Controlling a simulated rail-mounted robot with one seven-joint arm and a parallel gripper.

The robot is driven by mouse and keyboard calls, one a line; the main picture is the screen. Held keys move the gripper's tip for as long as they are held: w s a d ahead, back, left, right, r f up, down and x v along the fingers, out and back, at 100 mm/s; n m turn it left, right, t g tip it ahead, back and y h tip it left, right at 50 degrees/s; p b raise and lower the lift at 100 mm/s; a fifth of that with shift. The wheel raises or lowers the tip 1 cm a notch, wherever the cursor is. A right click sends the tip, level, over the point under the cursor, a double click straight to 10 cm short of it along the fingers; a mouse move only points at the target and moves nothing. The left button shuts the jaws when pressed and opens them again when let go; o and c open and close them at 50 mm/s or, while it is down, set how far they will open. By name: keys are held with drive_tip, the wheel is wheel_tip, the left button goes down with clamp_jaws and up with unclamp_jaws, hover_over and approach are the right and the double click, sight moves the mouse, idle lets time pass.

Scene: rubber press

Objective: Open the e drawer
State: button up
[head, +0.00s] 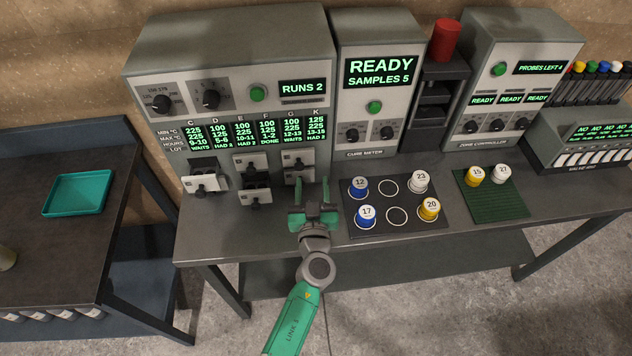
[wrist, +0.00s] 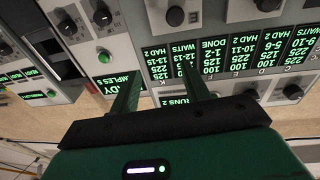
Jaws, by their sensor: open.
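The grey press cabinet (head: 225,50) has green displays headed C, D, E, F, G and K. The E display (head: 243,132) reads 100, 225, 10-11, HAD 2. Below it is a pale drawer front (head: 246,161) with a dark handle; another pale front (head: 254,197) sits lower. I cannot read letters on the drawers, so I cannot tell for certain which is e. My gripper (head: 312,203) is open and empty, to the right of and apart from these fronts. In the wrist view its green fingers (wrist: 158,75) are spread, with the displays upside down beyond.
Pale fronts with handles (head: 299,160) stand under G, near my gripper. A dark mat (head: 385,222) with numbered blue, white and yellow pots lies to its right. The cure meter (head: 374,128) stands behind the mat. The bench in front of the drawers is clear.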

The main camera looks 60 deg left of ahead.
drive_tip(key=g, duration=0.2)
approach(299, 168)
drive_tip(key=shift+n, duration=0.3)
drive_tip(key=b+x, duration=0.3)
drive_tip(key=x, duration=0.5)
drive_tip(key=shift+w+a, duration=0.1)
drive_tip(key=shift+a, duration=0.05)
drive_tip(key=shift+c, duration=0.4)
